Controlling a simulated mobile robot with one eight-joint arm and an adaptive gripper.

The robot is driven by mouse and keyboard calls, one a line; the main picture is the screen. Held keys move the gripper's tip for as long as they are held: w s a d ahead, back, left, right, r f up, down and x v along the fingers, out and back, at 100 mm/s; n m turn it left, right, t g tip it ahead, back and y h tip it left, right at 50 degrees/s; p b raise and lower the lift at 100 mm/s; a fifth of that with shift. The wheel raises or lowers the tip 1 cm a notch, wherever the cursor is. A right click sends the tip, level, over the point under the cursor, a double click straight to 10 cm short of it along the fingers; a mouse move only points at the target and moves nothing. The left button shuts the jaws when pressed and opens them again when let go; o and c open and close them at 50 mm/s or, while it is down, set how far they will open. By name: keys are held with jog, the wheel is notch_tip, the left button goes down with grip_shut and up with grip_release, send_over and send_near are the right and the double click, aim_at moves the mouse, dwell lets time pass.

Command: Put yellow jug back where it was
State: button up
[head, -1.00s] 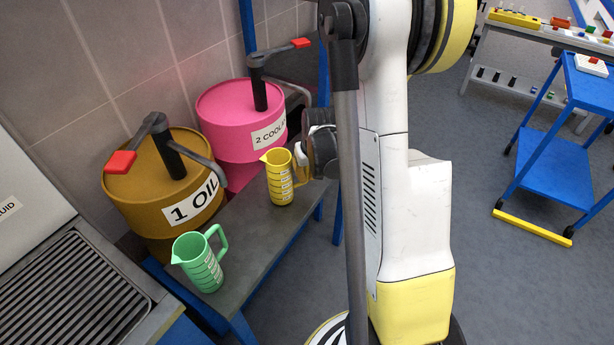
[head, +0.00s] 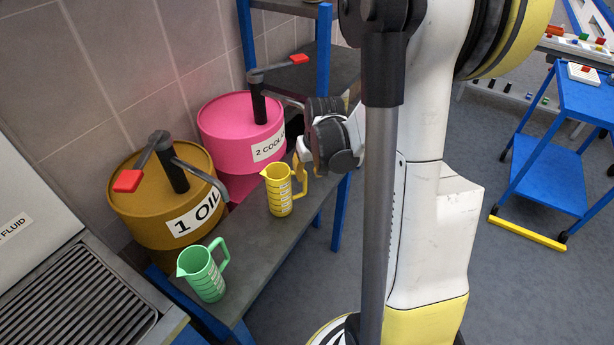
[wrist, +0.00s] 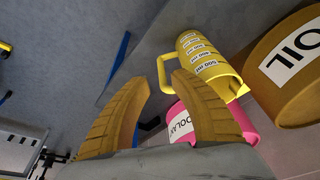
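The yellow jug (head: 279,192) stands upright on the grey bench in front of the pink drum, its handle to the right. My gripper (head: 308,160) is above and right of the jug, close to the handle. In the wrist view the jug (wrist: 198,55) lies beyond the fingertips, with its handle nearest to them. My gripper (wrist: 161,80) is open there, with nothing between its two fingers. The fingertips seem just clear of the handle. In the head view they are partly hidden.
A green jug (head: 206,274) stands at the near end of the bench (head: 247,240). The brown oil drum (head: 140,205) and pink coolant drum (head: 228,122) stand behind it, with pump levers above.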

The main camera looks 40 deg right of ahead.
jog(key=s+a+r+n+t, duration=0.2)
jog(key=s+a+r, duration=0.2)
jog(key=a+r, duration=0.85)
jog(key=s+a+r+n+t, duration=0.2)
jog(key=s+a+r, duration=0.2)
jog(key=s+a, duration=0.3)
jog(key=shift+s+a+r+y+p, duration=0.3)
jog(key=shift+s+a+y, duration=0.1)
jog(key=shift+a, duration=0.7)
